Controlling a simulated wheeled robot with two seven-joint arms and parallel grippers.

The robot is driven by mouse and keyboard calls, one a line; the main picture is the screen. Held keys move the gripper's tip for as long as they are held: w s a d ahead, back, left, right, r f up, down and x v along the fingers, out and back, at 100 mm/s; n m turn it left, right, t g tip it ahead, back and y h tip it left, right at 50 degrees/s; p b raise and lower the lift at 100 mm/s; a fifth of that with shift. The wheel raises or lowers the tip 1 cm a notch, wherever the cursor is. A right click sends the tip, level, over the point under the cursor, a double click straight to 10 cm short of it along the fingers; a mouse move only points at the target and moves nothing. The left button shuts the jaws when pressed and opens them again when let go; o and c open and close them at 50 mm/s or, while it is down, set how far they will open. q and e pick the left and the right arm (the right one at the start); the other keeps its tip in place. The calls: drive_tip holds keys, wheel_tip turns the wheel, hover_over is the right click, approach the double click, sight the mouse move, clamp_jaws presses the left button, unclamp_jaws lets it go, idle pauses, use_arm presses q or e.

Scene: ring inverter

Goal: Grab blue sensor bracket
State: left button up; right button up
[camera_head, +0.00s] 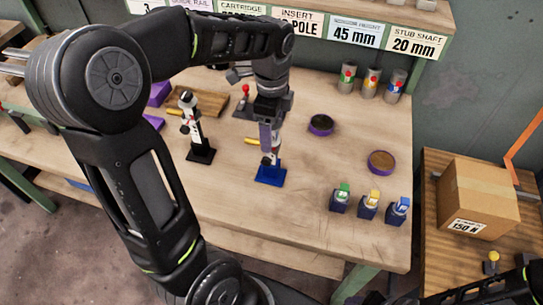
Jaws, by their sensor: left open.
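A small part with a blue top (398,208) sits on a dark block at the right end of a row near the table's front right. It looks like the blue sensor bracket. My left gripper (268,145) points down over the middle of the table, to the left of that row and apart from it. It is open, directly above or around the post of a stand with a blue base (270,175); I cannot tell whether it touches the post. My right gripper is out of view; only dark parts of my right arm show at the bottom right.
Matching parts with a green top (342,192) and a yellow top (372,198) stand in the row. A black-based stand (201,155) is left of my gripper. A cardboard box (477,198) is at right.

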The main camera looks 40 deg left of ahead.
use_arm(q)
drive_tip(key=shift+f, duration=0.55)
drive_tip(key=shift+c, duration=0.4)
clamp_jaws()
idle(0.4)
